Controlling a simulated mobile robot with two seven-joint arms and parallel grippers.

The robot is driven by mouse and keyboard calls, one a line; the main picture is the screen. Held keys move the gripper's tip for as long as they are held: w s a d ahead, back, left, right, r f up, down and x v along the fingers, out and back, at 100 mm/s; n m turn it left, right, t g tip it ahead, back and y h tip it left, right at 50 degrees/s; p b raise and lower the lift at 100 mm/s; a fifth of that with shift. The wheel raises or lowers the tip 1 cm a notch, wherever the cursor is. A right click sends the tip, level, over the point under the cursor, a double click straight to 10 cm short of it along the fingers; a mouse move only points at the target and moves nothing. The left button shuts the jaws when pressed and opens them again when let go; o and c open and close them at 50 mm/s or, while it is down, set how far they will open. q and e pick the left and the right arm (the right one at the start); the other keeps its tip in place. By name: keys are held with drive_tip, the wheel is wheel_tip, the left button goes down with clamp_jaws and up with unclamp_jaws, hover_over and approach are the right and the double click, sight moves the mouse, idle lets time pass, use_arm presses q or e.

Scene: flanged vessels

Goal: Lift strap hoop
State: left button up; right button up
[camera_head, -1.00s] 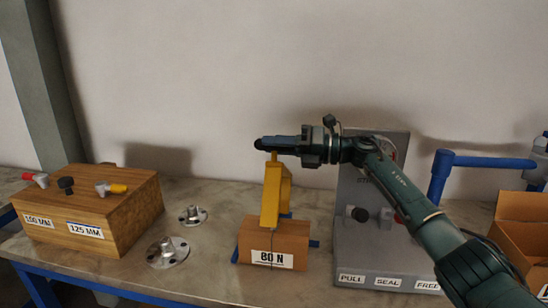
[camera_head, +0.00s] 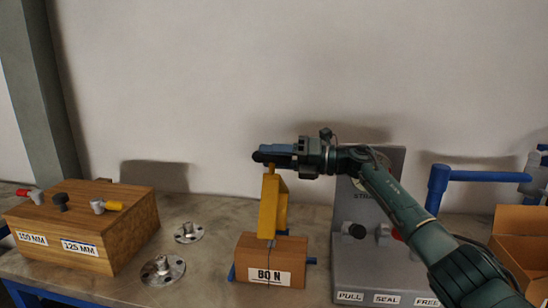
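A yellow hoop-like piece (camera_head: 271,208) stands upright over a wooden block (camera_head: 251,249) labelled 80 N, with a thin dark line running down the block's front. My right gripper (camera_head: 262,155) points left at the top of the yellow piece, its fingers seen side-on. The narrow top of the yellow piece meets or lies just under the fingers. I cannot tell whether they grip it or how far apart they are. My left gripper is not in view.
Two metal flanges (camera_head: 162,270) (camera_head: 189,232) lie on the bench. A grey stand (camera_head: 345,252) labelled PULL, SEAL, FREE, a blue pipe (camera_head: 438,188) and an open cardboard box (camera_head: 520,232) are right.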

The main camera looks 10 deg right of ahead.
drive_tip(key=shift+s+d+f, duration=0.1)
drive_tip(key=shift+d, duration=0.35)
use_arm(q)
drive_tip(key=b, duration=0.1)
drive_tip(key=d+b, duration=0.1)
drive_tip(key=b, duration=0.1)
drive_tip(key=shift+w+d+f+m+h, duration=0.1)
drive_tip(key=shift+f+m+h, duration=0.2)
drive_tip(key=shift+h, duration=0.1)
use_arm(e)
drive_tip(key=v, duration=1.2)
drive_tip(key=shift+s+d, duration=0.1)
